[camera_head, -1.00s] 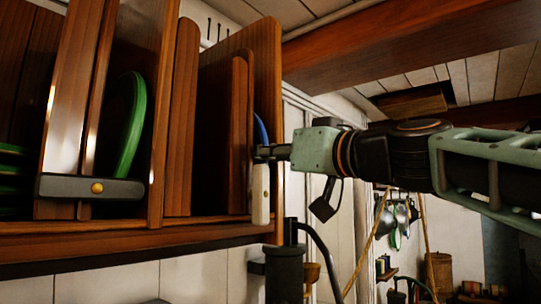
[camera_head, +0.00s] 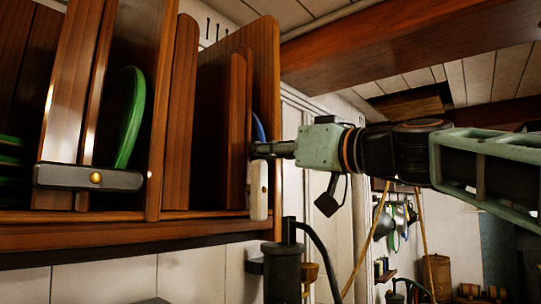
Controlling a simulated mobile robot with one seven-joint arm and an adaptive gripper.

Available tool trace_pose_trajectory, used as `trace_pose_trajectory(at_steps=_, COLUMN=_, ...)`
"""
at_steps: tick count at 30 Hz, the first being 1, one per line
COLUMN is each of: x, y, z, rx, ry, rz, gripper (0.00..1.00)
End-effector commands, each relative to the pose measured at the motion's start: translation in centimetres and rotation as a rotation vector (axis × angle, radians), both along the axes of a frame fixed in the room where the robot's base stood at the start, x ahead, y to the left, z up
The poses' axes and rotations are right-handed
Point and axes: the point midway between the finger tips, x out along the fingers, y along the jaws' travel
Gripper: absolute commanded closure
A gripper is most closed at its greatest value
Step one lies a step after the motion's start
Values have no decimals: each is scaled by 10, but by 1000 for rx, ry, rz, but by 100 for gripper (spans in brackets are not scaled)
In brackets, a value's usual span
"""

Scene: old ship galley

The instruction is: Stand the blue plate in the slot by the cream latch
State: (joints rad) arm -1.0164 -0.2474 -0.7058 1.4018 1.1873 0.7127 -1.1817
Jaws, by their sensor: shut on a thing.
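The blue plate (camera_head: 259,130) shows as a thin, nearly upright edge in the narrow slot at the right end of the wooden rack. Most of it is hidden by the slot's divider and my gripper. My gripper (camera_head: 259,150) is shut on the blue plate at the slot's front opening, reaching in from the right. The cream latch (camera_head: 258,190) hangs upright on the rack's front edge, just below my gripper. I cannot tell whether the plate touches the bottom of the slot.
More green plates lie at the far left. A dark post with a curved pipe (camera_head: 284,265) stands below my gripper. Pans hang in the background.

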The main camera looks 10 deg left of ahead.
Motion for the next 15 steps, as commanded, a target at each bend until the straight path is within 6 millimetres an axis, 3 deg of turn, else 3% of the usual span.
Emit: trace_pose_trajectory(at_steps=15, x=-1, y=-1, z=7, rx=3, ry=-4, rz=4, gripper=100)
